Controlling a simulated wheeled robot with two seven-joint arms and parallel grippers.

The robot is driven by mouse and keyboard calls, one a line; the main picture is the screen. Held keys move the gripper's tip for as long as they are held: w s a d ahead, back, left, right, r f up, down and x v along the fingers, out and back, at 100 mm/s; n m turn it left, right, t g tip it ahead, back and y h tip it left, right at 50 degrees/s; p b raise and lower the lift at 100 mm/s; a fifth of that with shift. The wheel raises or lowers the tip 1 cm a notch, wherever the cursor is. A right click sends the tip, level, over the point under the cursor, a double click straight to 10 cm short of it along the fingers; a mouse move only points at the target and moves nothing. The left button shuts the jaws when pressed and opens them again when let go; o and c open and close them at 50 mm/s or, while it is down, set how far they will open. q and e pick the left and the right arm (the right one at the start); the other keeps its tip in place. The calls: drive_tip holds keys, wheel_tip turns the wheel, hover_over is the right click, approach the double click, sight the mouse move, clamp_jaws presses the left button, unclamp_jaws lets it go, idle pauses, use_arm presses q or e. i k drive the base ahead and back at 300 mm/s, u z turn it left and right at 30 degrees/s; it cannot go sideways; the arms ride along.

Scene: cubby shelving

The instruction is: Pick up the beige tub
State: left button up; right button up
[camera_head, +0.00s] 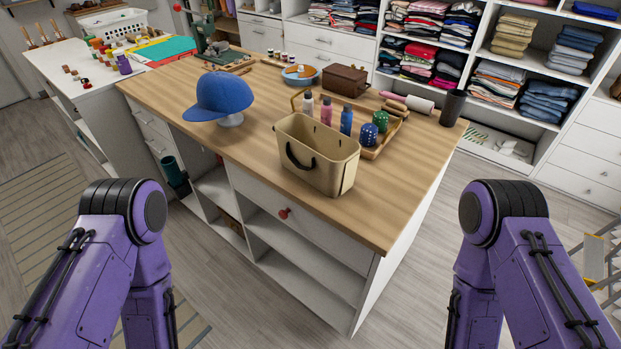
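The beige tub (327,169) stands upright on the wooden tabletop, close to its front edge. It is an open, rectangular container with a dark handle (299,158) on its near side. Its inside is partly in view and looks empty. My two purple arms rise at the lower left and lower right of the view, in front of the table and apart from the tub. Both grippers are outside the picture, so I cannot see whether they are open or shut.
A blue cap (218,94) on a stand is left of the tub. Several bottles, including a blue one (346,120), stand close behind it beside a wooden tray (384,143) with jars. A brown box (345,80) is farther back. The tabletop's front right is clear.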

sight(311, 153)
drive_tip(key=k, duration=0.15)
drive_tip(key=u, duration=1.5)
drive_tip(key=i, duration=0.85)
drive_tip(key=z, duration=1.65)
